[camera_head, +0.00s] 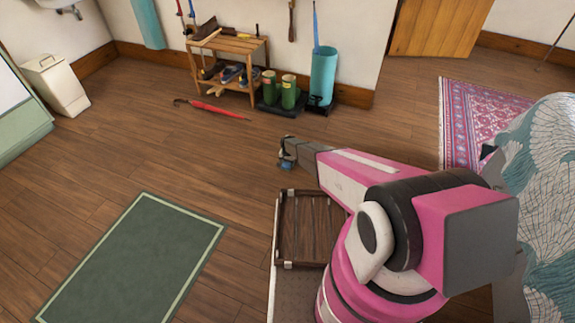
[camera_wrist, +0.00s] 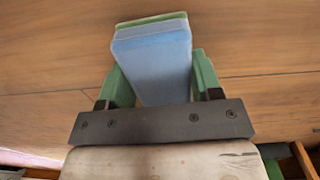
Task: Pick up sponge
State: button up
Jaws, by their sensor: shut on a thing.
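The sponge (camera_wrist: 153,62) is a blue block with a green layer on its far side, in the middle of the wrist view. My gripper (camera_wrist: 155,85) has its two green fingers on either side of it and is shut on it. Only wooden floor shows behind the sponge. In the head view my gripper (camera_head: 286,158) is at the end of the outstretched pink arm, over the floor. The sponge is too small and partly hidden there to make out clearly.
A wooden tray (camera_head: 283,228) sits below my arm. A green rug (camera_head: 135,262) lies at the lower left. A shoe bench (camera_head: 228,44), green boots (camera_head: 288,92) and a red umbrella (camera_head: 215,109) are by the back wall. A patterned bed (camera_head: 550,180) is at right. Open floor lies left of my gripper.

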jog(key=shift+r, duration=0.7)
notch_tip(320, 180, up, 2)
jog(key=shift+s+r, duration=0.1)
jog(key=shift+r, duration=0.05)
jog(key=s+r, duration=0.7)
jog(key=s, duration=0.4)
jog(key=shift+s+a, duration=0.2)
jog(key=shift+s, duration=0.1)
